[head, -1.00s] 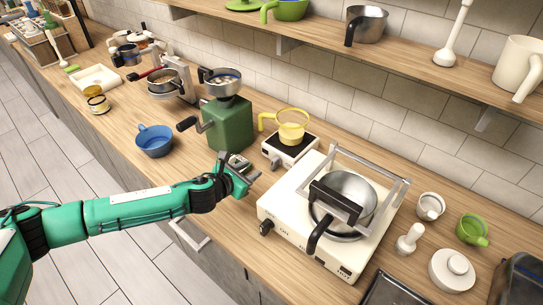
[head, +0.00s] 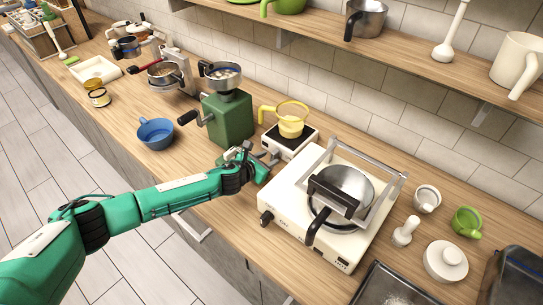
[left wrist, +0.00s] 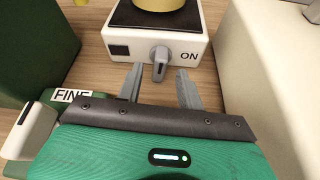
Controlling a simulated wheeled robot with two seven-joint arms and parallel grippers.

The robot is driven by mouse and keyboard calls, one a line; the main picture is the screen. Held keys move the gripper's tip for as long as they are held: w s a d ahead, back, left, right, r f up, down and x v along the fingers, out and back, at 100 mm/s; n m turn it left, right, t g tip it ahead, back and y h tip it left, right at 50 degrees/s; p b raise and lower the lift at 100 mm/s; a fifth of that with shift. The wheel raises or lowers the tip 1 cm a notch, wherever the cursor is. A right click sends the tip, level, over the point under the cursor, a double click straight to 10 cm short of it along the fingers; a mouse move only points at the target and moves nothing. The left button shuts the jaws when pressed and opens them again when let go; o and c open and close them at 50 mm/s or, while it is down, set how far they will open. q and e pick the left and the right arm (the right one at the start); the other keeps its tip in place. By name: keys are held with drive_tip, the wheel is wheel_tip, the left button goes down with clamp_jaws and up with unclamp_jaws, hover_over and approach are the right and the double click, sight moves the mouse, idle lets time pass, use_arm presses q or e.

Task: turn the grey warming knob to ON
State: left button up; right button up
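The grey warming knob (left wrist: 159,62) sits on the front face of a small white warmer (left wrist: 119,51), left of the printed word ON. Its grip stands roughly upright. The warmer also shows in the head view (head: 303,146), with a yellow pitcher (head: 291,120) on its dark plate. My left gripper (left wrist: 158,82) is open, its two grey fingers pointing at the warmer. In the left wrist view the fingertips are just short of the knob, one to each side. In the head view the gripper (head: 273,157) hides the knob. My right gripper is in no view.
A green grinder (head: 229,118) stands close on the left of the warmer. A white burner unit (head: 283,207) with a steel pot (head: 345,187) stands close on the right. A blue cup (head: 156,134) is farther left.

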use_arm(q)
drive_tip(key=shift+x, duration=1.5)
clamp_jaws()
